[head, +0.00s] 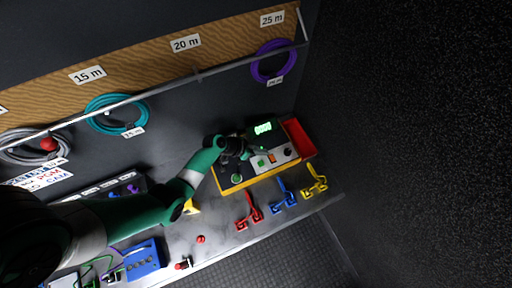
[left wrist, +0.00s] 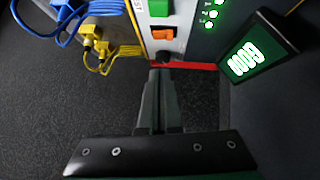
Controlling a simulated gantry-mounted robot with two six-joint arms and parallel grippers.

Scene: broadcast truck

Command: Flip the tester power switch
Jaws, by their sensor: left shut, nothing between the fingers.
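The tester (head: 232,186) is a box with a yellow edge on the bench, below a lit green display (head: 263,128). Its light panel carries a small orange switch (head: 272,159), a green button and a black knob (head: 288,152). In the left wrist view, the orange switch (left wrist: 163,34) sits between the green button (left wrist: 158,7) and the black knob (left wrist: 163,56). My left gripper (head: 258,149) is over the tester, shut and empty. In the left wrist view its fingertips (left wrist: 161,72) appear just below the knob; I cannot tell whether they touch anything. My right gripper is not in view.
A red tray (head: 299,139) adjoins the tester's right end. Red (head: 249,212), blue (head: 284,194) and yellow (head: 314,182) cable pieces lie along the bench front. A blue box (head: 142,260) stands at the lower left.

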